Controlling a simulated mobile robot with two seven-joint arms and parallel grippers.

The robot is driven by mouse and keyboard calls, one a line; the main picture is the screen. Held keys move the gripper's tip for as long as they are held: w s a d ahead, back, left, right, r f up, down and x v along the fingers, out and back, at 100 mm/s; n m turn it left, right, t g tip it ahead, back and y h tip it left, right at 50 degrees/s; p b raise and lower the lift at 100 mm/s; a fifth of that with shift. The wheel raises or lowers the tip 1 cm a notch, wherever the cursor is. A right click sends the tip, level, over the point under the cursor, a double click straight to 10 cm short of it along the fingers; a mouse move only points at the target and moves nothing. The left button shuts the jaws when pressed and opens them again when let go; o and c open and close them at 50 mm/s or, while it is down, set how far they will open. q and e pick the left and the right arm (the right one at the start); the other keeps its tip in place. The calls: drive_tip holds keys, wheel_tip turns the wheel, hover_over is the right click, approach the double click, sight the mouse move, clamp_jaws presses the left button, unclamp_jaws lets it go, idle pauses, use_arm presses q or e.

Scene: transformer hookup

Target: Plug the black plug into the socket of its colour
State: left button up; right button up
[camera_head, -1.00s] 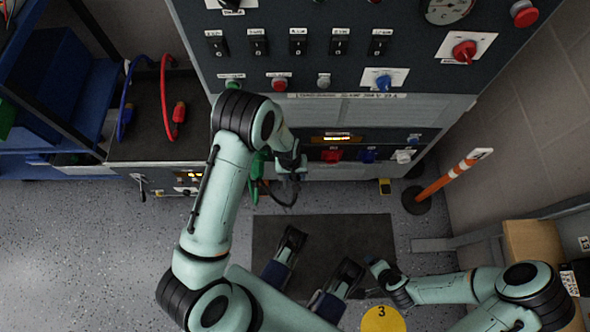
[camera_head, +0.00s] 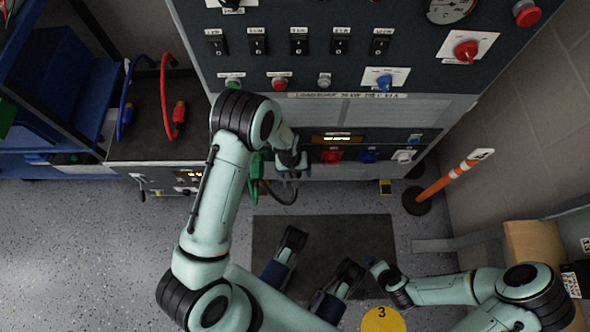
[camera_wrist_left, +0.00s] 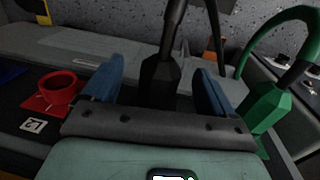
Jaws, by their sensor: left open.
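The black plug (camera_wrist_left: 160,82) stands upright between the two blue fingers of my left gripper (camera_wrist_left: 157,88) in the left wrist view. The fingers are open, with a gap on each side of the plug. Its lower end is hidden behind the gripper, so I cannot tell how it sits in a socket. In the head view my left gripper (camera_head: 291,163) is at the lower socket panel, with the black cable (camera_head: 284,198) hanging below it. The black socket is not visible. My right gripper (camera_head: 376,266) is over the floor mat's right side, too small to read.
A green plug (camera_wrist_left: 266,106) with its cable is close to the right of my left gripper. A red socket (camera_wrist_left: 60,92) is to its left. A striped post (camera_head: 448,179) stands at right.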

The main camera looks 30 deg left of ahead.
drive_tip(key=shift+r, duration=0.1)
use_arm(q)
drive_tip(key=shift+s+a+r+p, duration=0.2)
drive_tip(key=shift+r+p, duration=1.05)
drive_tip(key=shift+r, duration=0.5)
drive_tip(key=shift+s+a+r+p, duration=0.1)
drive_tip(key=shift+a+r+p, duration=0.05)
drive_tip(key=shift+r+p, duration=1.35)
drive_tip(key=shift+r+b, duration=0.25)
drive_tip(key=shift+b, duration=0.05)
use_arm(e)
wheel_tip(320, 180, up, 6)
drive_tip(key=shift+f, duration=0.1)
use_arm(q)
wheel_tip(320, 180, up, 13)
drive_tip(key=a+p, duration=0.1)
drive_tip(key=p, duration=0.2)
drive_tip(key=shift+s+a+r, duration=0.15)
drive_tip(key=shift+s, duration=0.2)
use_arm(e)
drive_tip(key=s+a+r+g, duration=0.1)
drive_tip(key=s+a, duration=0.1)
drive_tip(key=s, duration=0.3)
drive_tip(key=s+a+r+g+y, duration=0.1)
drive_tip(key=s+a+r+g, duration=0.1)
drive_tip(key=s, duration=0.3)
drive_tip(key=shift+a+r+n+y, duration=0.3)
drive_tip(key=shift+a+n, duration=0.1)
